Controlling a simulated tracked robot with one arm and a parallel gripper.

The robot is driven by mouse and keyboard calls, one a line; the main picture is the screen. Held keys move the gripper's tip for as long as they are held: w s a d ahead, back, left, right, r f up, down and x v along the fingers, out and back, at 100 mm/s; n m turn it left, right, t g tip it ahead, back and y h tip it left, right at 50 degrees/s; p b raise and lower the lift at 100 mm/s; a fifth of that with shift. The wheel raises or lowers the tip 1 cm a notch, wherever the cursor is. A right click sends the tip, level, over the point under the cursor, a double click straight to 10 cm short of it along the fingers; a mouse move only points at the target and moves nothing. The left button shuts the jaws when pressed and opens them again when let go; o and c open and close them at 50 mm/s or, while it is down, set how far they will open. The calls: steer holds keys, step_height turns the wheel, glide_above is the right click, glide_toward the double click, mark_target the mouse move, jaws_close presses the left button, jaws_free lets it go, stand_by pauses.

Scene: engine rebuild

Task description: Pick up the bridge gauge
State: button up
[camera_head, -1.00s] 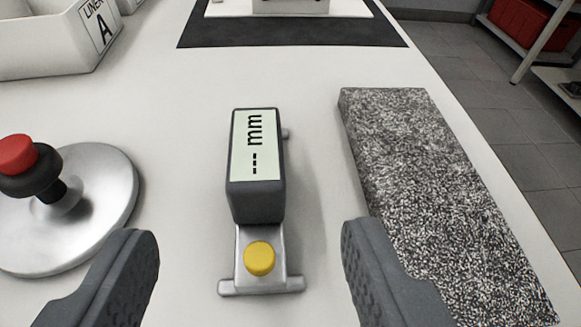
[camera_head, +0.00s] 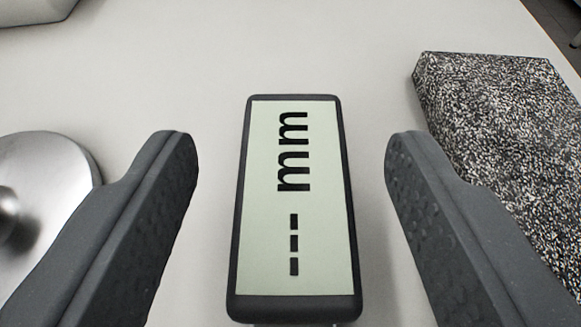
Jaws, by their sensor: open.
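The bridge gauge (camera_head: 294,200) stands on the white table, seen from above. Its dark grey housing has a pale green display reading dashes and "mm". Its metal foot and yellow button are hidden beneath or below the view. My gripper (camera_head: 290,145) is open, with one finger on each side of the gauge. A gap shows between each finger and the housing, and neither finger touches it.
A speckled granite block (camera_head: 510,130) lies to the right, partly behind the right finger. A round polished metal disc (camera_head: 50,165) is at the left, partly behind the left finger. The white table (camera_head: 250,45) beyond the gauge is clear.

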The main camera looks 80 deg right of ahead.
mark_target(290, 190)
steer(key=shift+b+x, duration=0.5)
steer(key=shift+x, duration=1.05)
jaws_close()
